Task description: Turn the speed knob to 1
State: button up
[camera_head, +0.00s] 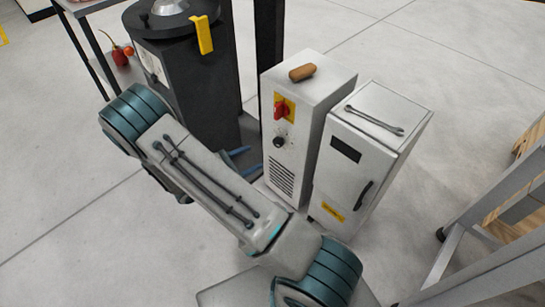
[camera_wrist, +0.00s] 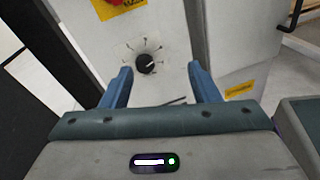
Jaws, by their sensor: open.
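The speed knob (camera_wrist: 146,64) is a small black dial with a pale pointer line, set in a ring of printed marks on a light grey cabinet front. The numbers are too small to read. In the head view the knob (camera_head: 279,142) sits below a red switch on a yellow plate. My gripper (camera_wrist: 160,80) has its two blue fingers spread apart, one on each side of the knob in the wrist view. The fingers appear short of the panel, with nothing between them. In the head view the blue fingers (camera_head: 238,157) show left of the cabinet front.
The red switch (camera_head: 281,110) is just above the knob. A second cabinet (camera_head: 345,155) with a black handle and a wrench on top stands close on the right. A metal frame (camera_head: 470,215) is at far right.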

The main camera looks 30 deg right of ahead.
aim_at(276, 144)
notch_tip(276, 144, down, 7)
jog(key=w+a+n+t+b, duration=0.1)
jog(key=w+n+t+b, duration=0.1)
jog(key=n+t, duration=0.1)
jog(key=shift+h, duration=0.3)
jog(key=b+x, duration=0.1)
jog(key=x, duration=0.3)
jog(key=b+x, duration=0.1)
jog(key=x, duration=0.3)
jog(key=b+x, duration=0.1)
jog(key=x, duration=0.4)
jog(key=shift+d+r, duration=0.1)
jog(key=shift+r, duration=0.15)
jog(key=c, duration=1)
